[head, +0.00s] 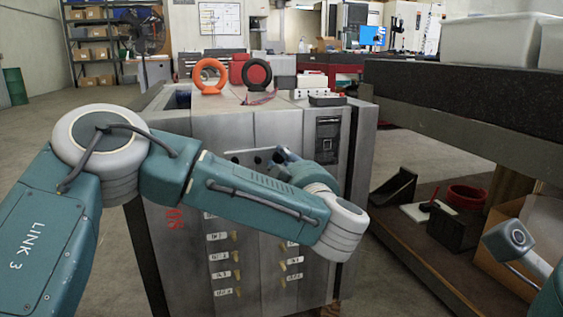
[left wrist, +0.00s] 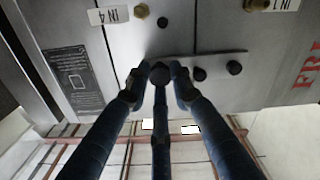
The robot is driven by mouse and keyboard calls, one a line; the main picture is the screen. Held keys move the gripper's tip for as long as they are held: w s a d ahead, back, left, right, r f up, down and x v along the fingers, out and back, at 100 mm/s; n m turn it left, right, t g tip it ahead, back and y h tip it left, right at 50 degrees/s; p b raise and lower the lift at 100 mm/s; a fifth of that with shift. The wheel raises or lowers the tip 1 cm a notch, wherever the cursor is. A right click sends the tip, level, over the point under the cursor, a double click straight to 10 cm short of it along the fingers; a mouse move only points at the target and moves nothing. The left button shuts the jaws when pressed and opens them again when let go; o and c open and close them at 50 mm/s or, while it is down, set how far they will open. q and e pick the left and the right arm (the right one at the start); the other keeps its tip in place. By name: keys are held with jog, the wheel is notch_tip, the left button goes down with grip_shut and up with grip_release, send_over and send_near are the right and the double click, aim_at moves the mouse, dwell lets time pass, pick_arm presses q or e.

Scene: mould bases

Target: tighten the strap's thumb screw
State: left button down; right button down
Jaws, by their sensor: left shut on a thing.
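The thumb screw (left wrist: 160,72) is a dark round knob at the end of the strap, between my fingertips in the left wrist view. The strap (left wrist: 218,59) is a thin grey metal strip lying against the grey mould base (head: 190,200). My left gripper (left wrist: 159,80) is shut on the thumb screw, its dark blue fingers around it. In the head view my left gripper (head: 284,154) is at the cabinet-like front face, mostly hidden behind my arm. My right gripper is out of view; only part of that arm shows at lower right.
Two more dark knobs (left wrist: 199,74) (left wrist: 234,67) sit beside the held screw. Brass fittings (left wrist: 142,11) and labels are on the same face. An orange ring (head: 210,88) and a black ring (head: 257,74) stand on top. A workbench (head: 470,110) stands close on the right.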

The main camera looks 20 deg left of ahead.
pick_arm(q)
jog(key=shift+d+f, duration=0.3)
jog(key=shift+f, duration=0.15)
jog(key=c, duration=1.5)
grip_release()
jog(key=shift+r, duration=0.15)
jog(key=shift+a, duration=0.1)
jog(key=shift+v, duration=6.05)
